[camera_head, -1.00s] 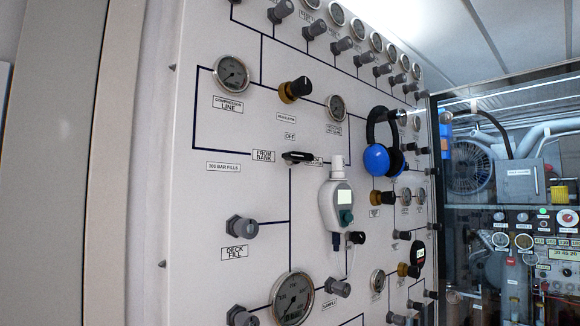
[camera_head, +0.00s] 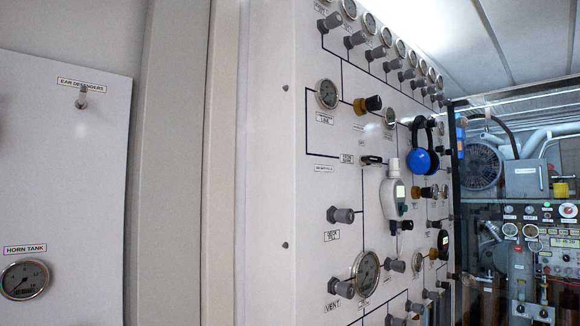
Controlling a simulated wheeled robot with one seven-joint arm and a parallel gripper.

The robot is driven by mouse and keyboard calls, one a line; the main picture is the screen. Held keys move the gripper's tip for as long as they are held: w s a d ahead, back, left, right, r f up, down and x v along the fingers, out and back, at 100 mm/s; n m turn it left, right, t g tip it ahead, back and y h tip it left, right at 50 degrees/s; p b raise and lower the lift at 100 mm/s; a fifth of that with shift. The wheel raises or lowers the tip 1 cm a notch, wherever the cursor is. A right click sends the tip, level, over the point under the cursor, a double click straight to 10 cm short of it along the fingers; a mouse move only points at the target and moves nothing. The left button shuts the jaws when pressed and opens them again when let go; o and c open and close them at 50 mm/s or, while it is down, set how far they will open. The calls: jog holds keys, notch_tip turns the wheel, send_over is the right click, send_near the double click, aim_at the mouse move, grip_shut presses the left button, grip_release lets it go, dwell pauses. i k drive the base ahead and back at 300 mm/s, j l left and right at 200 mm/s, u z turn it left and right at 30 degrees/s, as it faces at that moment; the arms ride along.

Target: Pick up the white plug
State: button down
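A white handheld device (camera_head: 391,198) with a small screen and a green button hangs on the fill panel, right of centre. A white cylindrical cap (camera_head: 394,164) stands at its top. I cannot tell whether this cap is the white plug; no other clear white plug shows. My gripper is not in view.
The light fill panel (camera_head: 265,170) carries gauges, grey knobs and a black lever (camera_head: 371,160). Blue ear defenders (camera_head: 423,158) hang to the right of the device. A left panel bears a horn tank gauge (camera_head: 24,279) and an empty ear defenders hook (camera_head: 82,98). Machinery stands behind at right.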

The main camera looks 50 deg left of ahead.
aim_at(394, 164)
jog(key=u, duration=1.5)
